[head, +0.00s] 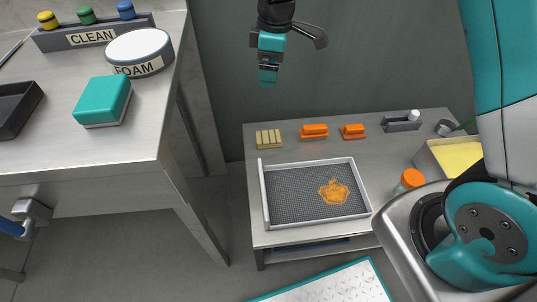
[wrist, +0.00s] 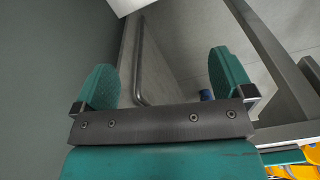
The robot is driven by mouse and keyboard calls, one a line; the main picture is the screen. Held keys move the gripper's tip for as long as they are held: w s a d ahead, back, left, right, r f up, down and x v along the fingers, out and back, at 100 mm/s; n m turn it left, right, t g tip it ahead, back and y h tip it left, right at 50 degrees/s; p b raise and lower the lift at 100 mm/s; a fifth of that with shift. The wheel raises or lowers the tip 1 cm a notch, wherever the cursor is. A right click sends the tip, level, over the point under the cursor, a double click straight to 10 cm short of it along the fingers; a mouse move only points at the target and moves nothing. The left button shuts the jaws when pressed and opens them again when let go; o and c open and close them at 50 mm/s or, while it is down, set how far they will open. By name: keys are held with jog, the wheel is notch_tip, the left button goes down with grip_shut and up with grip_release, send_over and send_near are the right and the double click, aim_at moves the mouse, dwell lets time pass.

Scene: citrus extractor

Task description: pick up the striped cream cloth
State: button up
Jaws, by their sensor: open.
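The striped cream cloth (head: 268,139) lies folded flat at the back left corner of the low metal table (head: 375,165). My gripper (head: 268,78) hangs above and behind it in the head view, well apart from it. In the wrist view my gripper (wrist: 165,78) has its two teal fingers spread wide with nothing between them. The cloth cannot be made out in the wrist view.
Orange-handled brushes (head: 314,131) stand right of the cloth. A mesh tray (head: 300,193) with an orange patch lies in front. An orange-capped jar (head: 410,180) is at the right. The higher bench (head: 75,165) at left holds a teal sponge (head: 103,101).

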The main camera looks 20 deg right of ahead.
jog(key=w+d+f+n+h+b, duration=0.15)
jog(key=w+f+b, duration=0.35)
jog(key=f, duration=1)
jog(key=b, duration=0.1)
send_over(269, 136)
jog(key=shift+n, duration=0.45)
jog(key=f, duration=1.1)
jog(key=shift+s+d+f, duration=0.15)
jog(key=shift+s+f, duration=0.05)
jog(key=shift+f, duration=0.05)
jog(key=shift+w+a+f+b, duration=0.1)
jog(key=shift+f+b, duration=0.45)
jog(key=shift+f, duration=1)
jog(key=shift+w+a+f+b, duration=0.1)
jog(key=shift+f+b, duration=0.45)
jog(key=shift+f, duration=1)
jog(key=shift+c, duration=0.5)
jog(key=c, duration=0.9)
